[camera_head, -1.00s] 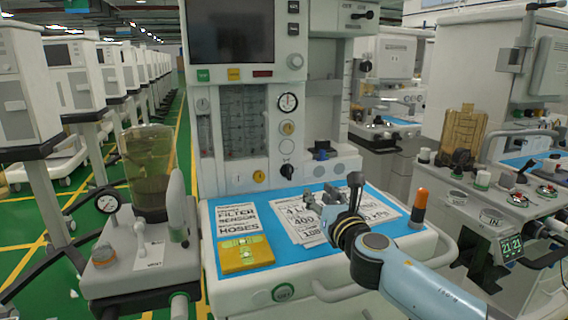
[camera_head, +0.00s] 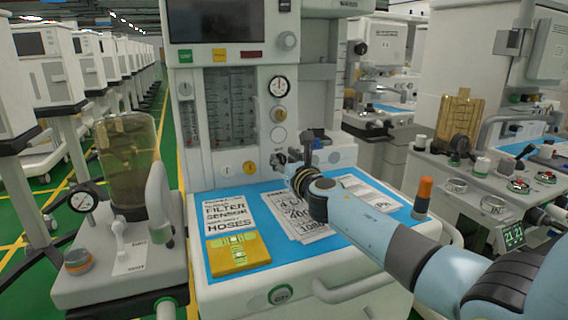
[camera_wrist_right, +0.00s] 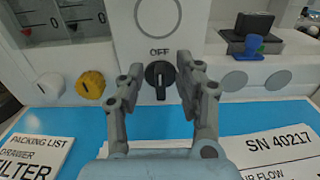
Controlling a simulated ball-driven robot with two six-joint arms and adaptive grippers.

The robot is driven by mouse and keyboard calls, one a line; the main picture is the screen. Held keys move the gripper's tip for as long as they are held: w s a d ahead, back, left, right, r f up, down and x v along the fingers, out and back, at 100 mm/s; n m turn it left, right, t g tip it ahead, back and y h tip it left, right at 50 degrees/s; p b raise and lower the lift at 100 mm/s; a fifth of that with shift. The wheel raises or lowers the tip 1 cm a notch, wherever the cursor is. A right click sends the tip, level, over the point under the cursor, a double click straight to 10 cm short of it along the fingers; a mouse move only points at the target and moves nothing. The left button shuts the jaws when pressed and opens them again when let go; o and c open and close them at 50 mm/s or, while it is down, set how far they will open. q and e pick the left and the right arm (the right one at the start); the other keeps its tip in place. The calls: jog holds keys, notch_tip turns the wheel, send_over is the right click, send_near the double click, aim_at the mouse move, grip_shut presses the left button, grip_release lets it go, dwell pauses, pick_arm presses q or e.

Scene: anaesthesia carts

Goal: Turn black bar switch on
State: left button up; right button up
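The black bar switch (camera_wrist_right: 160,78) is a round black knob with an upright bar, set on the machine's pale front panel. My right gripper (camera_wrist_right: 158,72) is open, with one finger on each side of the switch in the wrist view. I cannot tell whether either finger touches it. In the head view my right gripper (camera_head: 293,155) is at the lower front panel and largely covers the switch. My left gripper is not in view.
A yellow knob (camera_wrist_right: 90,84) and a white knob (camera_wrist_right: 50,85) sit left of the switch. A black box with a blue part (camera_wrist_right: 253,45) is at right.

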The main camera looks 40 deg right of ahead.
jog(key=shift+w, duration=0.25)
jog(key=shift+c, duration=0.2)
grip_shut()
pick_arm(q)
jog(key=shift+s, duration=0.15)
